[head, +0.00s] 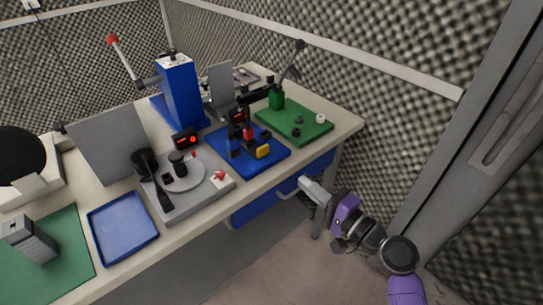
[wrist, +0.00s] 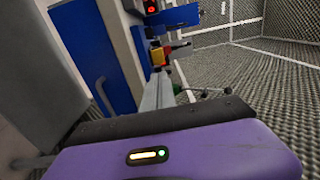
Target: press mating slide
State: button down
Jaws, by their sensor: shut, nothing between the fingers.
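A blue-based fixture (head: 268,164) with black, red and yellow parts stands near the table's front edge. I cannot tell which part is the mating slide. A tall blue press (head: 181,92) with a red-knobbed lever (head: 113,39) stands behind it. My gripper (head: 303,181) is shut and empty, beside the table's front edge, near the blue drawer and below the fixture. In the wrist view its purple housing fills the bottom.
The blue drawer (head: 252,205) has a grey handle (head: 287,195) close to my gripper. A green-based clamp (head: 307,126) stands to the right of the fixture. A grey plate with a round dial (head: 215,192) and a blue tray (head: 123,250) are to the left. A foam wall lies behind.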

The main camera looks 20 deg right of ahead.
aim_at(264, 150)
jog(key=p+x, duration=0.2)
jog(key=x, duration=1.2)
jog(key=shift+b+x, duration=0.65)
jog(key=shift+x, duration=0.5)
jog(key=shift+w+a, duration=0.15)
jog(key=shift+w, duration=0.15)
jog(key=shift+r, duration=0.15)
